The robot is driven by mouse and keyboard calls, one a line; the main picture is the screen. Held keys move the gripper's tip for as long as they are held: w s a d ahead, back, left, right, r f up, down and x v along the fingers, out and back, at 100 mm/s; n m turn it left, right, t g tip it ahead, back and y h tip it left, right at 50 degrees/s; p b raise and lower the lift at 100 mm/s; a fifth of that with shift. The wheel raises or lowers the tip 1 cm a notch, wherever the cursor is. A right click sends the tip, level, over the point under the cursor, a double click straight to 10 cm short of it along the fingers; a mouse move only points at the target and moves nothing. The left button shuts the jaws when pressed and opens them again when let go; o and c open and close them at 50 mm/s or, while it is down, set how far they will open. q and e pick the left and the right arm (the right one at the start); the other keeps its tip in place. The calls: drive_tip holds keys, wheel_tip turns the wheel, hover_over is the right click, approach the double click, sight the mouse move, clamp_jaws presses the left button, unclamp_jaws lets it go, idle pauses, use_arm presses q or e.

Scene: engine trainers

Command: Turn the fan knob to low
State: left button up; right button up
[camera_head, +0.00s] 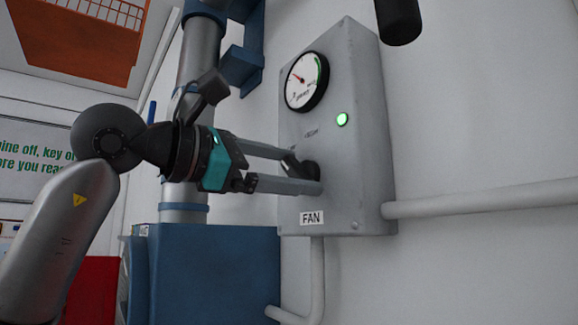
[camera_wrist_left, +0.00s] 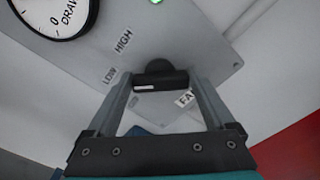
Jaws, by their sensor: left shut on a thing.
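The grey fan control box (camera_head: 350,130) hangs on the wall, with a FAN label (camera_head: 311,218) near its bottom. Its black fan knob (camera_head: 312,170) sits above that label and is partly hidden by my fingers. My left gripper (camera_head: 304,173) reaches it from the left, shut on the knob, one finger on each side. In the left wrist view the knob (camera_wrist_left: 160,73) lies between the fingertips and carries a short white mark. The HIGH label (camera_wrist_left: 123,40) and LOW label (camera_wrist_left: 110,74) are left of the knob there. My right gripper is not in view.
A round gauge (camera_head: 306,81) and a lit green lamp (camera_head: 342,119) are above the knob. A grey conduit (camera_head: 480,198) runs right from the box. A blue cabinet (camera_head: 215,275) stands below left.

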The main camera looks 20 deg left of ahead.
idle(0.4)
use_arm(q)
drive_tip(key=o, duration=1.1)
drive_tip(key=b+v, duration=0.3)
drive_tip(key=v, duration=1.2)
drive_tip(key=shift+s+a, duration=0.15)
